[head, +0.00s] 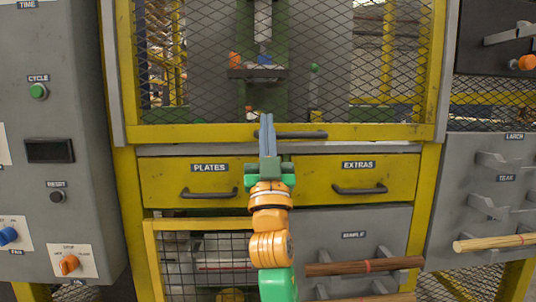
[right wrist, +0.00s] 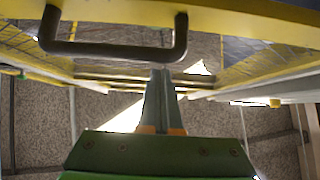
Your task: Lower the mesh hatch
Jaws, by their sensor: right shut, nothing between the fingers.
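The mesh hatch (head: 200,133) is a yellow-framed panel of wire mesh in the upper middle of the head view. Its bottom rail lies just above a grey strip over the drawers. A dark bar handle (head: 300,134) is fixed to this rail; it also shows at the top of the right wrist view (right wrist: 110,49). My right gripper (head: 267,118) is shut and empty. In the head view its fingers overlap the handle's left part. In the right wrist view its fingertips (right wrist: 159,72) appear below the handle's right end; I cannot tell whether they touch it. My left gripper is not in view.
Below are two yellow drawers, PLATES (head: 170,180) and EXTRAS (head: 390,172). A grey control panel (head: 50,110) stands at left. Dark wooden rods (head: 340,268) lie on brackets below, and a pale rod (head: 490,243) is at right. Behind the mesh is a green machine.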

